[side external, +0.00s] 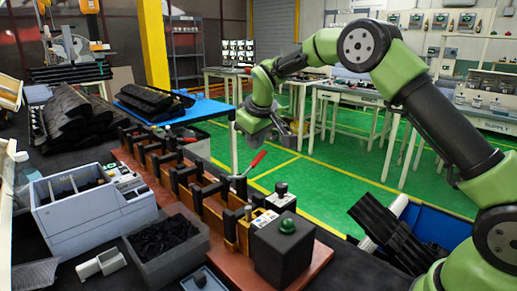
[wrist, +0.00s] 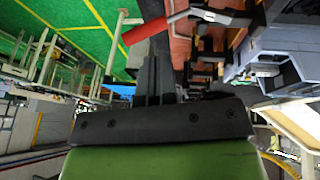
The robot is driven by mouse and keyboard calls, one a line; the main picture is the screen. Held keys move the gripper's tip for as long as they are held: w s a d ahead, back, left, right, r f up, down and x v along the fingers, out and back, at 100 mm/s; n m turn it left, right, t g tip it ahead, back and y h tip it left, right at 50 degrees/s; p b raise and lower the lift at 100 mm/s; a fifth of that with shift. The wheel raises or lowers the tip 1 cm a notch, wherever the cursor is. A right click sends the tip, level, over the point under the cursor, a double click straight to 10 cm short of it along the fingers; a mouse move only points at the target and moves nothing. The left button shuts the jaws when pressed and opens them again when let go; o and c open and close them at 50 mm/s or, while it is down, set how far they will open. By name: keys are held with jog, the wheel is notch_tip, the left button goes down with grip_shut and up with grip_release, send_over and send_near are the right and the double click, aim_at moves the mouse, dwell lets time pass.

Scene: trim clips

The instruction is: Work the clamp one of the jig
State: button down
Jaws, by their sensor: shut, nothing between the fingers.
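The jig (side external: 215,205) is a long red-brown board with a row of black and wood-coloured uprights. One clamp's red handle (side external: 257,160) sticks up near the near end of the row. Another red handle (side external: 187,140) lies farther along, lower and flatter. I cannot tell which is clamp one. My gripper (side external: 288,138) hangs above and to the right of the nearer handle, apart from it. In the wrist view my gripper's dark fingers (wrist: 152,62) are together and empty. A red handle (wrist: 143,33) on a metal lever shows just beyond the fingertips.
A black box with a green button (side external: 287,227) stands at the jig's near end. A grey bin of dark clips (side external: 165,240) and a light grey container (side external: 95,210) are left of the jig. A blue bin with black trim (side external: 395,235) is at right.

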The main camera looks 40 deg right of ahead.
aim_at(264, 155)
jog(key=shift+w+d+f, duration=0.15)
jog(key=shift+d+f, duration=0.35)
jog(key=shift+f, duration=0.3)
jog(key=shift+w+d+f, duration=0.15)
jog(key=shift+d+f, duration=0.3)
jog(key=shift+f, duration=0.3)
jog(key=shift+d+f+y, duration=0.25)
jog(key=shift+d+y, duration=0.1)
jog(key=shift+y, duration=0.15)
jog(key=shift+d+f+m+y, duration=0.5)
jog(key=shift+d+f+y, duration=0.3)
jog(key=shift+y, duration=0.6)
jog(key=shift+d+f+m+y, duration=0.1)
jog(key=shift+d+f+y, duration=0.1)
jog(key=shift+f+y, duration=0.45)
jog(key=shift+d+f+m+y, duration=0.1)
jog(key=shift+d+f+y, duration=0.25)
jog(key=shift+f, duration=0.35)
jog(key=shift+d+f+m+y, duration=0.1)
jog(key=shift+f+y, duration=0.5)
jog(key=shift+f, duration=0.2)
